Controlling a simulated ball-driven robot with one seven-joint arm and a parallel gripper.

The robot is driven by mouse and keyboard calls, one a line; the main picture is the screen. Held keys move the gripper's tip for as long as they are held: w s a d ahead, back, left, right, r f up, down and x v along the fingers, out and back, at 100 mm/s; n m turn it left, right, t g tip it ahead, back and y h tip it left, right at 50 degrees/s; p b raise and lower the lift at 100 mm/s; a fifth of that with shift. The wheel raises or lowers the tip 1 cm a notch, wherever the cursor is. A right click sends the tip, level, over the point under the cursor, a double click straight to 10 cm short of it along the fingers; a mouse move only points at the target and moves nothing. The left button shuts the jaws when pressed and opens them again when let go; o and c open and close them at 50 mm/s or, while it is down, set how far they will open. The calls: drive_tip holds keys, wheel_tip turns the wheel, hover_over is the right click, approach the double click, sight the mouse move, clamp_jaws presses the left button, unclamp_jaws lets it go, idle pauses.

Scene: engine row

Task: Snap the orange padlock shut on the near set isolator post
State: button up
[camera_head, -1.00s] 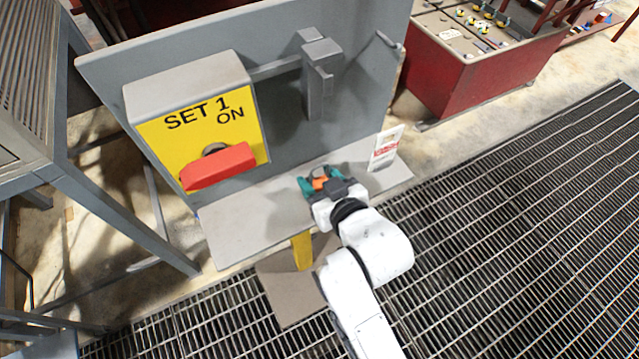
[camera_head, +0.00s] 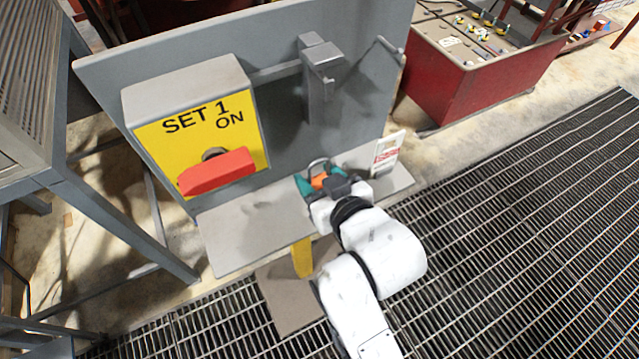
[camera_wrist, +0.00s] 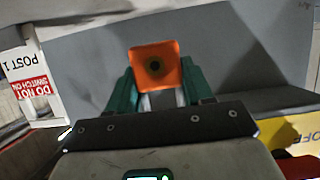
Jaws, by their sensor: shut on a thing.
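The orange padlock (camera_head: 319,181) is between the teal fingers of my gripper (camera_head: 318,186), just above the shelf of the isolator post. Its grey shackle (camera_head: 318,166) stands up on the far side of the body. In the wrist view the padlock's orange underside (camera_wrist: 155,65) with a dark keyhole shows between the fingers of my gripper (camera_wrist: 155,95), and the shackle is hidden. The isolator post is a grey panel (camera_head: 285,120) with a yellow SET 1 ON box (camera_head: 190,130) and a red handle (camera_head: 217,172). A grey bracket (camera_head: 322,70) sits to the right of the box.
A white and red tag (camera_head: 387,155) stands at the shelf's right end; it reads POST 1, DO NOT SWITCH ON in the wrist view (camera_wrist: 32,85). The grey shelf (camera_head: 245,235) is bare on the left. A red console (camera_head: 480,75) stands behind at right, beyond open floor grating (camera_head: 520,230).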

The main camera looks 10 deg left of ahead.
sight(314, 185)
drive_tip(key=s+r, duration=0.3)
drive_tip(key=r, duration=0.1)
drive_tip(key=shift+s+a+r, duration=0.1)
drive_tip(key=shift+s, duration=0.25)
drive_tip(key=s+r+b, duration=0.1)
drive_tip(key=s+r, duration=0.3)
drive_tip(key=s, duration=0.5)
drive_tip(key=shift+a, duration=0.25)
drive_tip(key=shift+r, duration=0.1)
